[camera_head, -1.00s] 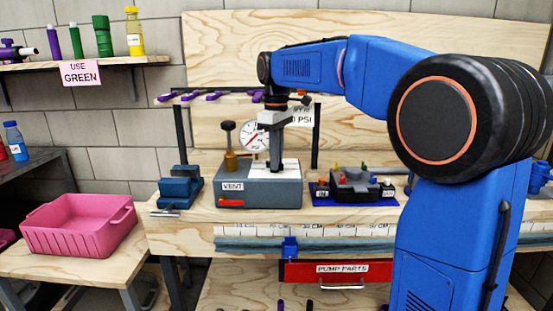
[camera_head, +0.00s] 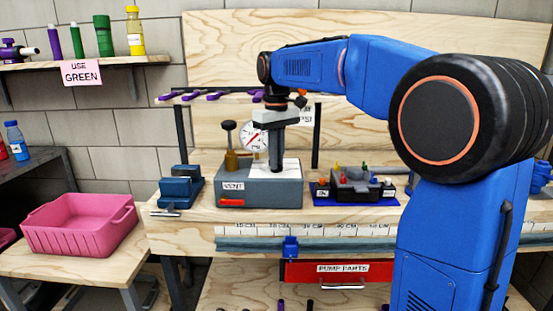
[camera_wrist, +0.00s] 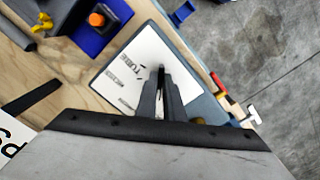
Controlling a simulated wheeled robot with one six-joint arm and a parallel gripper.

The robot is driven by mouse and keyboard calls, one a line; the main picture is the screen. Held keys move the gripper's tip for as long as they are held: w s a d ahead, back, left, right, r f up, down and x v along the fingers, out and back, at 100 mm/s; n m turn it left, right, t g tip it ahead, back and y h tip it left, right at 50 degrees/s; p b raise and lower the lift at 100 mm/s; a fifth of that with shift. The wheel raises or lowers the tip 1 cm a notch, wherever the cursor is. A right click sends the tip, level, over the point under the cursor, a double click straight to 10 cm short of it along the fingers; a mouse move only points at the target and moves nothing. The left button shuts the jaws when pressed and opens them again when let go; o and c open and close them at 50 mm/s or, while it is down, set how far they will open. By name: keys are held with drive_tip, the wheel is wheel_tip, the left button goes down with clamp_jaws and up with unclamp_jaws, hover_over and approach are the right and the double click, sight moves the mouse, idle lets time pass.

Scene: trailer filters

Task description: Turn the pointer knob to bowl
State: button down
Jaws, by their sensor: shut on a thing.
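The grey box marked VENT (camera_head: 232,196) stands on the wooden bench with a white plate (camera_head: 291,163) on its top. My gripper (camera_head: 275,168) points straight down onto this plate. In the wrist view the white plate (camera_wrist: 125,75) carries black printed labels, one seeming to read TUBE; the others are too small to read surely. The fingertips of my gripper (camera_wrist: 161,90) are closed together over the plate, shut on the pointer knob. The knob is mostly hidden between the fingers, with a small dark part (camera_wrist: 161,70) showing at their tips. Its pointing direction cannot be told.
A pressure gauge (camera_head: 252,136) and a brass fitting with a dark knob (camera_head: 230,148) stand just left of my gripper. A red lever (camera_head: 231,203) is on the box front. A blue vise (camera_head: 180,187) is left, a dark tray of small parts (camera_head: 355,182) right.

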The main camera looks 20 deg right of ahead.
drive_tip(key=c, duration=1.9)
unclamp_jaws()
drive_tip(key=shift+o, duration=0.2)
wheel_tip(320, 180, up, 17)
drive_tip(key=shift+r, duration=0.2)
drive_tip(key=s+d+f+m+t, duration=0.2)
drive_tip(key=s+d+f, duration=0.1)
drive_tip(key=s+f, duration=1.4)
drive_tip(key=s+d+f+m+t, duration=0.2)
drive_tip(key=s+d+f, duration=0.1)
drive_tip(key=s+f, duration=1.3)
wheel_tip(320, 180, down, 3)
drive_tip(key=shift+s+d+r+t, duration=0.1)
drive_tip(key=shift+s+d+t, duration=0.1)
drive_tip(key=shift+s+t, duration=0.2)
